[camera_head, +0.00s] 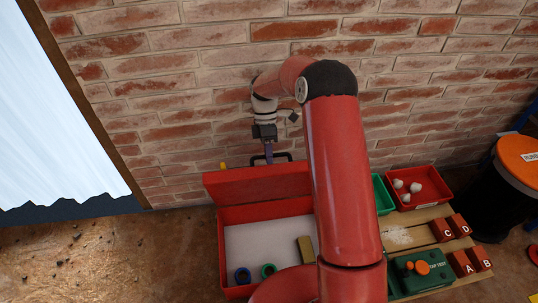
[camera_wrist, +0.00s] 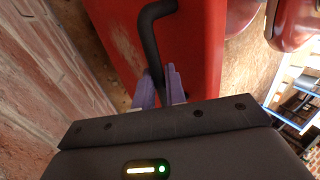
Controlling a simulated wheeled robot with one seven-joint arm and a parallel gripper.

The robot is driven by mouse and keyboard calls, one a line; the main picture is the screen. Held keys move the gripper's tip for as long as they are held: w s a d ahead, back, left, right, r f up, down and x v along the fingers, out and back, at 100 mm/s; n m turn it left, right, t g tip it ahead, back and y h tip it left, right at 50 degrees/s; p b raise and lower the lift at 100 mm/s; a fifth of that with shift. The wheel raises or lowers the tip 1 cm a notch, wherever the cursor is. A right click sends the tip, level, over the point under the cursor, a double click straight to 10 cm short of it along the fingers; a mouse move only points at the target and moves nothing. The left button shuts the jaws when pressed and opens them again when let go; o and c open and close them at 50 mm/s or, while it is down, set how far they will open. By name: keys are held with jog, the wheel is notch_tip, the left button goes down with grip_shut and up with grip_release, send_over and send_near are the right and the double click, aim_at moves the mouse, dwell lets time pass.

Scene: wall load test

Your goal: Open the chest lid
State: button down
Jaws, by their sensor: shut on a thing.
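The red chest (camera_head: 222,240) stands by the brick wall, partly hidden behind my arm. Its red lid (camera_head: 255,184) is raised at the wall side, and the pale inside of the chest shows. The lid also fills the upper middle of the wrist view (camera_wrist: 195,50). The black bar handle (camera_wrist: 147,35) is on the lid. My gripper (camera_wrist: 160,84) has its purple fingers shut on this handle. In the head view my gripper (camera_head: 269,156) is above the lid's far edge, close to the wall.
To the right are a red bin (camera_head: 433,193) with white lumps, a green bin (camera_head: 383,197), lettered red blocks (camera_head: 462,263) and a black drum (camera_head: 497,195).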

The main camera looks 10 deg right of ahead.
jog(key=shift+d+f, duration=0.1)
jog(key=shift+f, duration=0.35)
jog(key=c, duration=1.5)
grip_release()
jog(key=shift+o, duration=0.2)
jog(key=shift+w+r, duration=0.1)
notch_tip(320, 180, up, 20)
